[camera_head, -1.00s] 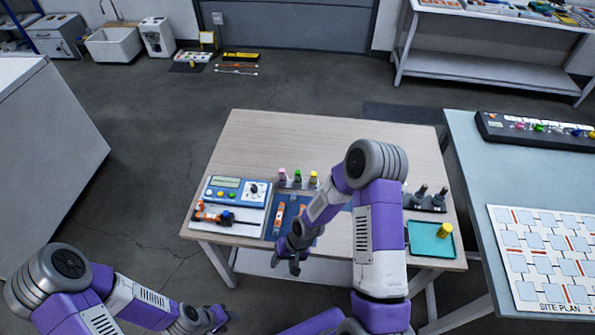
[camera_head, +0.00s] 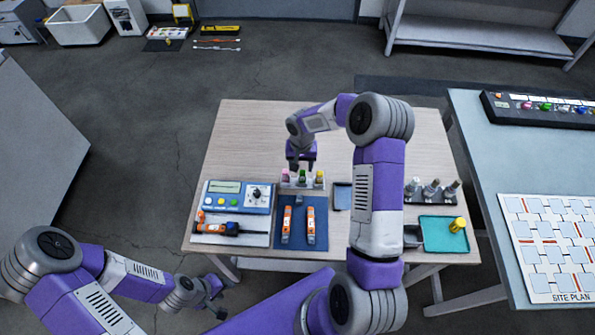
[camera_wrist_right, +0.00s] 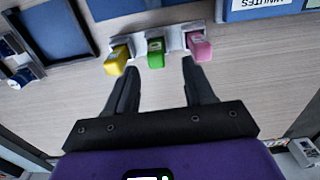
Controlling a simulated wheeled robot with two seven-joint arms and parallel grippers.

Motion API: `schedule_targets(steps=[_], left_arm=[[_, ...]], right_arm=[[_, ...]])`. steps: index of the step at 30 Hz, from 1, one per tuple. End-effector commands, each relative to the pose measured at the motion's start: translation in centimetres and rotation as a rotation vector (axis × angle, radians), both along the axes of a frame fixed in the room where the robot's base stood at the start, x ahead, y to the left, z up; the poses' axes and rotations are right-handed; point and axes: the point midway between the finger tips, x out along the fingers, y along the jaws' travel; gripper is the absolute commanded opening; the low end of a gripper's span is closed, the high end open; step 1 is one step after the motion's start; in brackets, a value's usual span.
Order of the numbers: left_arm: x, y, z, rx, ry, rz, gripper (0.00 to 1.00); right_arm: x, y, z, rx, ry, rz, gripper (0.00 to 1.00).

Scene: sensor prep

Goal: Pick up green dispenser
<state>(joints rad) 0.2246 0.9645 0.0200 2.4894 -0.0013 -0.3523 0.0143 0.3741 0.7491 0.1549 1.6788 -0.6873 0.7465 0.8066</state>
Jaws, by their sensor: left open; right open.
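The green dispenser (camera_wrist_right: 155,54) stands in a white rack between a yellow dispenser (camera_wrist_right: 117,60) and a pink dispenser (camera_wrist_right: 198,46). In the head view the green dispenser (camera_head: 302,175) is the middle one of the three, on the wooden table. My right gripper (camera_head: 301,163) is over the rack. In the right wrist view my right gripper (camera_wrist_right: 156,72) is open, with its fingers either side of the green dispenser's line and nothing between them. My left gripper (camera_head: 220,301) is low at the left, off the table's front edge, open and empty.
A blue mat (camera_head: 301,240) with two orange tools lies in front of the rack. A blue meter box (camera_head: 238,196) is left of it. A teal tray (camera_head: 436,233) with a yellow item is at the right. The table's back left is clear.

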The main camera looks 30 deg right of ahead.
Motion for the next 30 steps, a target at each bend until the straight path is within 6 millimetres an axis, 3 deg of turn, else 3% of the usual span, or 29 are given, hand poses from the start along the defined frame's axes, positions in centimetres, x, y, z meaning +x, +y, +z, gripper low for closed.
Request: schedule_targets(steps=[12,22,30], left_arm=[[-0.1,0.0,-0.4,0.000,0.001,0.000,0.43],[-0.1,0.0,-0.4,0.000,0.001,0.000,0.43],[-0.1,0.0,-0.4,0.000,0.001,0.000,0.43]], right_arm=[[0.2,-0.4,-5.8,0.004,0.002,0.001,0.53],[0.3,-0.4,-6.5,0.003,-0.001,0.001,0.53],[0.3,-0.4,-6.5,0.003,-0.001,0.001,0.13]])
